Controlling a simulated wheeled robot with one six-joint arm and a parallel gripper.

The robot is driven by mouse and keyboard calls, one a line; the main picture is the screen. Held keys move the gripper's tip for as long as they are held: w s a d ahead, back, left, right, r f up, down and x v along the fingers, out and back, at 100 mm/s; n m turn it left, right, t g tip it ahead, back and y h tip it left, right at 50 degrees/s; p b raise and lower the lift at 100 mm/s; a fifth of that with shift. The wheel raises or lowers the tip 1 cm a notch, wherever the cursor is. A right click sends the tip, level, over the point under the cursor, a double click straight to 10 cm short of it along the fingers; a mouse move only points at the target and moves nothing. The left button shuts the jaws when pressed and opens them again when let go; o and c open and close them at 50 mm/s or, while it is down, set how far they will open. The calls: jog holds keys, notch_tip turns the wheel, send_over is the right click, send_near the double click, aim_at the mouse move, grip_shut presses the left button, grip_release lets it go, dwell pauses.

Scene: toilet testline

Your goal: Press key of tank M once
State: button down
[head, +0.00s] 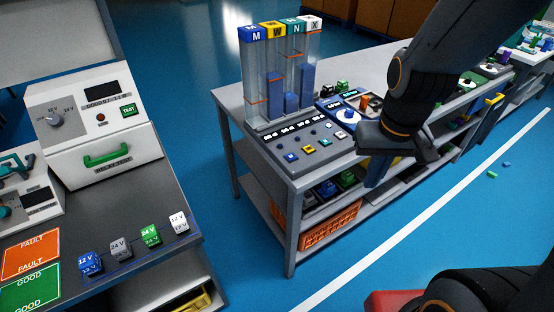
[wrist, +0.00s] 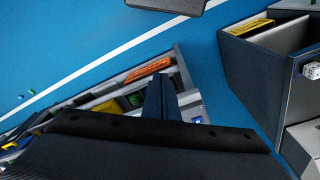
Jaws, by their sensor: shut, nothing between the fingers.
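In the head view, tank M (head: 253,34) is the leftmost of the clear tanks and has a blue cap with a white M. An orange line crosses its tube. The control panel (head: 284,140) in front carries a row of coloured keys. The blue key (head: 291,157) is at the left end and matches the cap of tank M; its letter is too small to read. My gripper (head: 373,182) is shut and empty, to the right of the panel and apart from the keys. In the wrist view its fingers (wrist: 162,82) are together; a blue key (wrist: 198,120) shows right of them.
Tanks W (head: 274,30), N (head: 293,26) and X (head: 312,22) stand beside tank M. A blue device (head: 340,116) stands right of the panel. An orange crate (head: 330,225) sits on the lower shelf. A test bench (head: 160,262) stands left, across clear blue floor.

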jog(key=shift+w, duration=0.1)
jog(key=w+n+t+p, duration=0.2)
jog(key=w+n, duration=0.2)
jog(key=w, duration=0.3)
jog(key=n+t+y+p, duration=0.3)
jog(key=n+y+p, duration=0.35)
jog(key=n, duration=0.75)
send_over(294, 158)
notch_tip(294, 158, down, 2)
jog(key=shift+f+b, duration=0.15)
jog(key=shift+b, duration=0.2)
jog(key=shift+f, duration=0.15)
notch_tip(294, 158, down, 9)
jog(key=b, duration=0.7)
jog(key=shift+r+b, duration=0.2)
jog(key=shift+b, duration=0.15)
